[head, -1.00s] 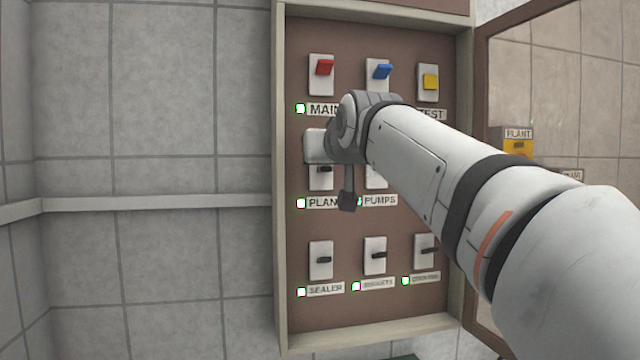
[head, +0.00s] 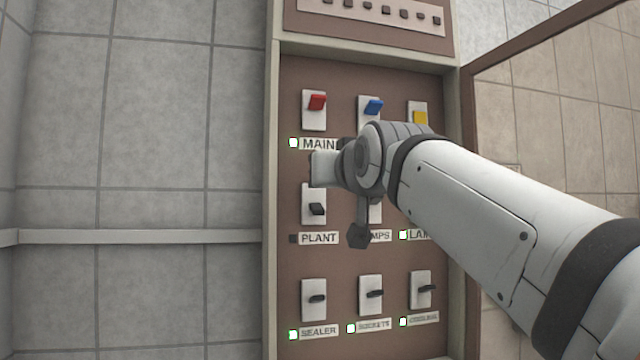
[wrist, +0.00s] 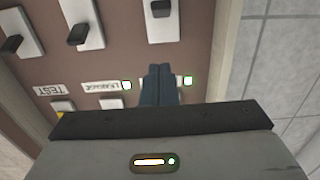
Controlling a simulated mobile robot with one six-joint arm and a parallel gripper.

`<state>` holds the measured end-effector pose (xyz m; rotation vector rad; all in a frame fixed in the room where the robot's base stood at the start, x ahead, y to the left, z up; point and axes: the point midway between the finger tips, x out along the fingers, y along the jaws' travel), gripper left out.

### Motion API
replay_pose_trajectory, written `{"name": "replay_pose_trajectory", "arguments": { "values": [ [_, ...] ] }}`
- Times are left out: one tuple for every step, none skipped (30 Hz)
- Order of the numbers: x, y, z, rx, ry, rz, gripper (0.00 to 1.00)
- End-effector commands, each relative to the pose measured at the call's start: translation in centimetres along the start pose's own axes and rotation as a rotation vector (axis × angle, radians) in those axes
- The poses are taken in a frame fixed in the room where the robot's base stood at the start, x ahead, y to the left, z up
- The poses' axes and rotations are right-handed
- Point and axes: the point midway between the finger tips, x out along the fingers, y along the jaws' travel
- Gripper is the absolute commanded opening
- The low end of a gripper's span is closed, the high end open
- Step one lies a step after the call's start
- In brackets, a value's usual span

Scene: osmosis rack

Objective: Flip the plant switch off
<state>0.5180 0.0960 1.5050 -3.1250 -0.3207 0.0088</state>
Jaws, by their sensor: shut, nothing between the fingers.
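The plant switch (head: 314,204) is a white plate with a dark toggle at the left of the panel's middle row. In the head view its toggle tips downward, and the small lamp beside the PLANT label (head: 319,238) is dark. The switch also shows at the top of the wrist view (wrist: 163,16), upside down and partly cut off. My gripper (wrist: 160,70) is shut and empty, its dark fingers together in front of the panel. In the wrist view the fingertips lie apart from the toggle, near the top row's labels. In the head view the fingers are hidden or unclear.
The red main switch (head: 315,104), blue switch (head: 372,107) and yellow test switch (head: 419,118) sit above. My arm covers part of the pumps switch (head: 376,211). The sealer switch (head: 314,299) and others are below. An open panel door (head: 467,75) stands at right.

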Motion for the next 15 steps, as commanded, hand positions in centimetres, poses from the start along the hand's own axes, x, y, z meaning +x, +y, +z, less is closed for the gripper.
{"name": "replay_pose_trajectory", "arguments": {
  "values": [
    [-1.4, 0.1, 0.6, 0.000, 0.002, 0.001, 0.00],
    [-2.0, 0.1, 0.7, 0.000, 0.002, 0.001, 0.00],
    [-2.8, 0.1, 0.9, 0.000, 0.001, 0.001, 0.00],
    [-3.4, 0.1, 1.0, 0.000, 0.002, 0.002, 0.00],
    [-3.9, 0.1, 1.1, 0.000, 0.001, 0.002, 0.00],
    [-4.6, 0.1, 1.2, 0.000, 0.002, 0.002, 0.00],
    [-5.0, 0.1, 1.3, 0.000, 0.001, 0.002, 0.00],
    [-5.4, 0.2, 1.4, 0.000, 0.001, 0.002, 0.00],
    [-5.9, 0.2, 1.5, 0.000, 0.000, 0.003, 0.00],
    [-6.2, 0.2, 1.5, -0.001, 0.000, 0.003, 0.00],
    [-6.4, 0.2, 1.6, -0.001, -0.001, 0.003, 0.00],
    [-6.7, 0.2, 1.6, -0.001, -0.001, 0.003, 0.00],
    [-6.8, 0.2, 1.6, -0.001, -0.001, 0.003, 0.00],
    [-7.0, 0.2, 1.6, -0.001, -0.001, 0.003, 0.00],
    [-7.1, 0.2, 1.7, -0.001, -0.001, 0.003, 0.00]
  ]
}}
